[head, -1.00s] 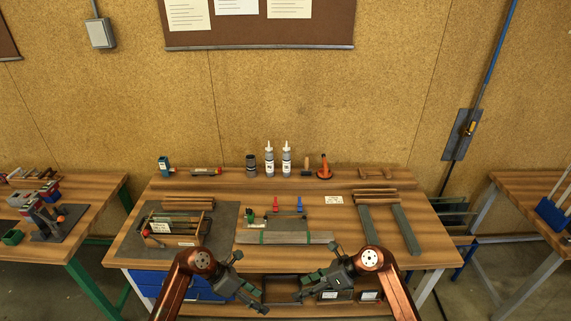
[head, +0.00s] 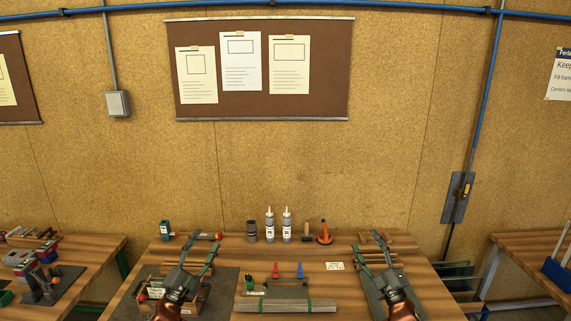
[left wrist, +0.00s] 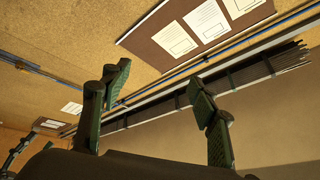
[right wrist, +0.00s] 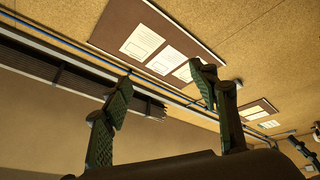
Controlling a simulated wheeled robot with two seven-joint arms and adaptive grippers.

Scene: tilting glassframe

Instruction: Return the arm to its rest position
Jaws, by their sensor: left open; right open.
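Two white bottles (head: 270,230), a dark cup (head: 251,232) and an orange-based tool (head: 324,236) stand along the bench's back. Red and blue clips (head: 300,271) and grey strips (head: 285,306) lie in the middle. Side benches stand left and right. A pinboard (head: 335,70) hangs above.

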